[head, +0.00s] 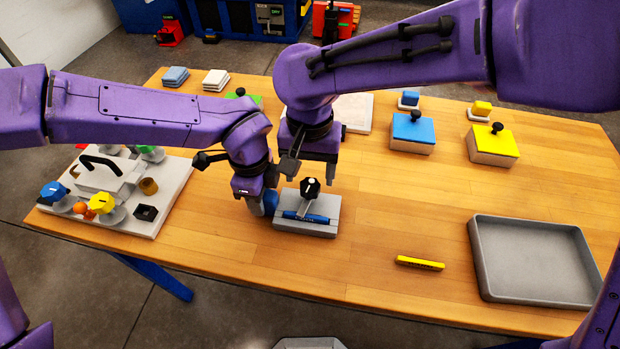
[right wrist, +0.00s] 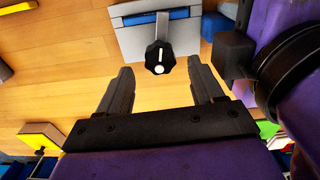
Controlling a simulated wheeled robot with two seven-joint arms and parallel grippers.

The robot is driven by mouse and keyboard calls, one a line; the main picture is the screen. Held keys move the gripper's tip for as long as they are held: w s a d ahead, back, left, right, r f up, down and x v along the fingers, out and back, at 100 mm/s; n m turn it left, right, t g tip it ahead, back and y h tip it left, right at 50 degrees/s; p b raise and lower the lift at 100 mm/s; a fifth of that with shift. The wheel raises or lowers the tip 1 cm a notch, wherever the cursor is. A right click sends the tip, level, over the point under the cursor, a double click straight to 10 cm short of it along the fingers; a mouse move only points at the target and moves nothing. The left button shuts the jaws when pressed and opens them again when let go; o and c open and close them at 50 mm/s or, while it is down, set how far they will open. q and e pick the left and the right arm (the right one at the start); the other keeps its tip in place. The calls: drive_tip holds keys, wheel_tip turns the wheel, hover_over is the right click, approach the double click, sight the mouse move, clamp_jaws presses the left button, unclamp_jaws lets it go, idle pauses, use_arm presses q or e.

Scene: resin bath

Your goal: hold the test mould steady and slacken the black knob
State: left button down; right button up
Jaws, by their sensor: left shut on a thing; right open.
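The test mould (head: 307,225) is a grey block with a blue strip, lying on the wooden table near its middle. The black knob (head: 310,187) stands on a grey post at the mould's far side. In the right wrist view the knob (right wrist: 159,57) has a white mark and shows just beyond my fingertips, with the mould (right wrist: 128,37) behind it. My left gripper (head: 262,204) is shut on the left part of the test mould; its fingertips are partly hidden. My right gripper (head: 315,176) is open and empty, its fingers (right wrist: 160,78) apart, close to the knob and not touching it.
A white board (head: 165,205) with coloured knobs and a black handle stands at the left. A grey tray (head: 530,262) lies at the right, with a yellow bar (head: 420,263) beside it. Blue (head: 412,133) and yellow (head: 493,145) lidded boxes stand further back. The table between them is clear.

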sight(310, 185)
wheel_tip(310, 185, down, 3)
drive_tip(key=shift+f, duration=0.15)
drive_tip(key=c, duration=1.1)
